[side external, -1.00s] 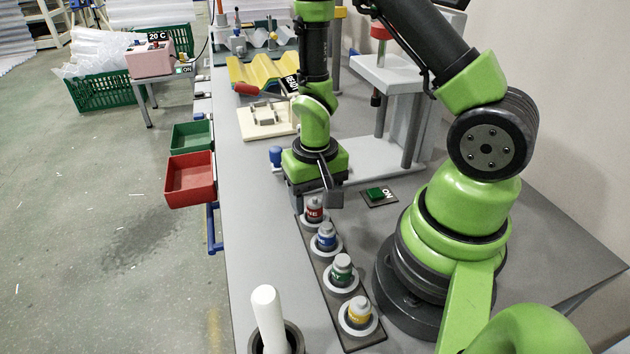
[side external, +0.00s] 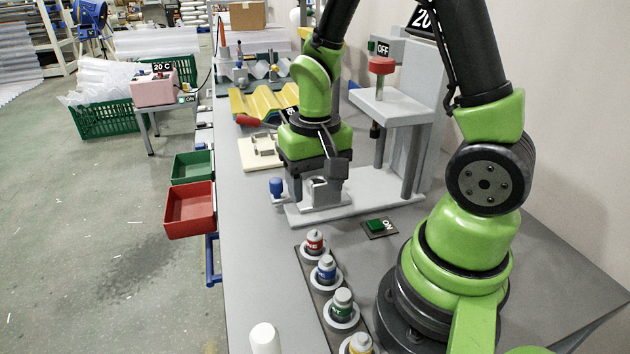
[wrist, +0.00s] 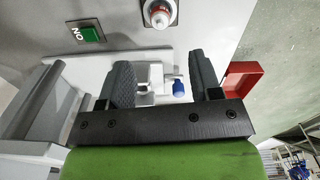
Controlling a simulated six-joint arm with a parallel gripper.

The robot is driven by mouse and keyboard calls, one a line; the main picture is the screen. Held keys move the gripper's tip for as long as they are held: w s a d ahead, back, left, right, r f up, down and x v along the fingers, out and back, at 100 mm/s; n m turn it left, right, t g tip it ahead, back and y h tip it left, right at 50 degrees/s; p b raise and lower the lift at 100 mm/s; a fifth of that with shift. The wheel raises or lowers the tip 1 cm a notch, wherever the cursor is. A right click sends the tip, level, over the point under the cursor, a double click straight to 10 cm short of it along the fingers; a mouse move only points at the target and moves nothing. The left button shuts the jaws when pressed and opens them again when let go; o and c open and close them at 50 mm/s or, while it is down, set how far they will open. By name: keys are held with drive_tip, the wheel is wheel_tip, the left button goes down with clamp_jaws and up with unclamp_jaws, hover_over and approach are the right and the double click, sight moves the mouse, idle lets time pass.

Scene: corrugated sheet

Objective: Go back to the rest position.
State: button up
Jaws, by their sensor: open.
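My gripper (side external: 318,182) is open and empty. It points down above the grey base plate of the press (side external: 372,195), beyond the bottle rack. In the wrist view its two dark fingers (wrist: 162,78) stand wide apart, with a pale fixture and a blue knob (wrist: 179,88) seen between and beyond them. The red-labelled bottle (side external: 314,243) stands upright at the far end of the dark rack (side external: 309,266), clear of my gripper. The yellow one (side external: 360,344) is cut by the frame edge.
The press column and red knob (side external: 382,65) stand close right of my gripper. A green ON button (side external: 378,225) lies on the bench. A yellow corrugated sheet (side external: 262,101) is at the back. Red (side external: 190,212) and green (side external: 192,167) bins hang at the left edge.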

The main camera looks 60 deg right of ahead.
drive_tip(key=shift+r, duration=0.1)
drive_tip(key=s+a+r+n+t+y, duration=0.1)
drive_tip(key=s+a+r+t, duration=0.2)
drive_tip(key=r, duration=0.5)
drive_tip(key=s+a+r+n+t+y, duration=0.1)
drive_tip(key=s+a+r+n+t, duration=0.1)
drive_tip(key=r, duration=0.6)
drive_tip(key=shift+s+a+r+n+t, duration=0.3)
drive_tip(key=shift+s+a+t, duration=0.35)
drive_tip(key=shift+s+t, duration=0.55)
